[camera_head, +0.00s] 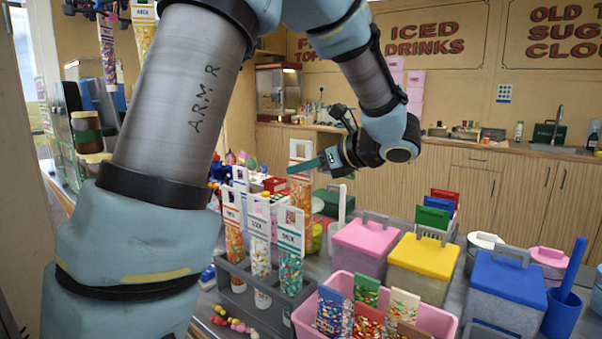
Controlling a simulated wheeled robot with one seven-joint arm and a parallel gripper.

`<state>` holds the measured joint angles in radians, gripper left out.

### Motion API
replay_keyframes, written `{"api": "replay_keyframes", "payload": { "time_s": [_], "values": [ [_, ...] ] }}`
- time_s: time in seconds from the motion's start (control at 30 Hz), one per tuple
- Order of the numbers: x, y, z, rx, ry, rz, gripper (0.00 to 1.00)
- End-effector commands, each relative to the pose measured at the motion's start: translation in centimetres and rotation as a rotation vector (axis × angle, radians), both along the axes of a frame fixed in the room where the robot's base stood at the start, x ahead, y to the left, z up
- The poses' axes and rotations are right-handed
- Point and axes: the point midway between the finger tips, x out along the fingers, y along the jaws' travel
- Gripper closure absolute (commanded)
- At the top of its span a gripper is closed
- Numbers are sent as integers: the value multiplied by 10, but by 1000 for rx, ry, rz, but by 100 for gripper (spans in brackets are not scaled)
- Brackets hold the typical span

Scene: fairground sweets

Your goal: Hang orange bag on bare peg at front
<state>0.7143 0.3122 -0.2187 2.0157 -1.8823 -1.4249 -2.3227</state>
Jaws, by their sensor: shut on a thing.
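My gripper (306,165) is shut on the white header of a tall clear bag of orange sweets (304,208). The header (300,150) has orange stripes and shows above and below the teal fingers. The bag hangs upright behind the grey rack (240,300); its lower end is partly hidden by the rack's bags. Another bag with orange sweets (234,240) stands in the rack. Two filled bags hang at the upper left, one striped (107,50) and one marked MIX (144,30). I cannot make out a bare peg; my arm covers much of that side.
The rack also holds a pale bag (259,245) and a multicoloured MIX bag (291,265). A pink bin (440,322) of sweet packets stands in front. Pink (366,238), yellow (425,255) and blue (508,280) lidded tubs stand to the right. A blue scoop holder (562,312) is at far right.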

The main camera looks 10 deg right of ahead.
Motion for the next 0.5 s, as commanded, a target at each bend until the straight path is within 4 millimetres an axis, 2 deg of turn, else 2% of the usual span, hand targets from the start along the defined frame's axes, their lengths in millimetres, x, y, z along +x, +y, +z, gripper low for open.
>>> {"api": "replay_keyframes", "payload": {
  "time_s": [0.13,0.4,0.5],
  "values": [
    [0,-1,12,-1,-4,-1,100],
    [0,-1,86,-2,-6,0,100],
    [0,0,101,0,-3,0,100]
  ]
}}
